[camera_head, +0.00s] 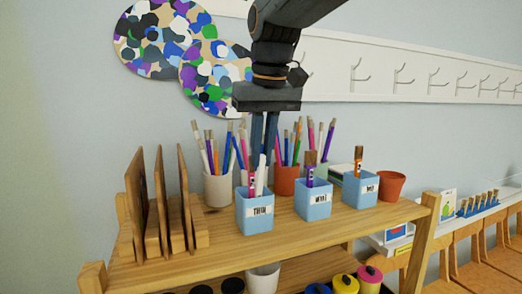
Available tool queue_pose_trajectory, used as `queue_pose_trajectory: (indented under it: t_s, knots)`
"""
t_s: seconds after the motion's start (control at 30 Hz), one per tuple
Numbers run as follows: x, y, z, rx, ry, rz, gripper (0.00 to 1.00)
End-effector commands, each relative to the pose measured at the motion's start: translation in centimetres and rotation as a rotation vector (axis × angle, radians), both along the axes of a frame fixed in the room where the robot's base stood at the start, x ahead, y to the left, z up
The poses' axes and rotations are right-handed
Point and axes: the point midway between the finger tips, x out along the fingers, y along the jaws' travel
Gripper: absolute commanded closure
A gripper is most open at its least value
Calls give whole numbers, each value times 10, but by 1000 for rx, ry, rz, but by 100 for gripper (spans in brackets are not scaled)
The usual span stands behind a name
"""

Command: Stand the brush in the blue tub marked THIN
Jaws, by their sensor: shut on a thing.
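Three blue square tubs stand in a row on the wooden shelf top. The left tub (255,219) has a white label that seems to read THIN. My gripper (262,160) points down above this tub and is shut on a slim white brush (262,176). The brush is nearly upright, and its lower part is hidden behind the tub's front wall. Its upper part is hidden between the fingers. A second brush with a red and white band (251,184) shows beside it at the same tub.
The middle blue tub (313,208) and right blue tub (360,198) each hold a thick brush. Behind stand a white pot (217,190) and terracotta pot (285,182) full of brushes. Wooden upright boards (160,205) stand at left. The shelf's front strip is clear.

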Motion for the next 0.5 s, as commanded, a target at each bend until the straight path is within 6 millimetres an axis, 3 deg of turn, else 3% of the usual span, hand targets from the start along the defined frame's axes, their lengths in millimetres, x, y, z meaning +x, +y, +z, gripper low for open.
queue_pose_trajectory:
  t_s: [0.33, 0.37, 0.4, 0.47, 0.5]
  knots:
    - [-1, 0, -2, 0, 1, 0, 100]
    - [-1, 0, -2, -1, 2, 0, 84]
    - [-1, 0, -2, 0, 1, 0, 77]
    - [-1, 0, -2, 0, 1, 0, 67]
    - [-1, 0, -2, 0, 1, 0, 67]
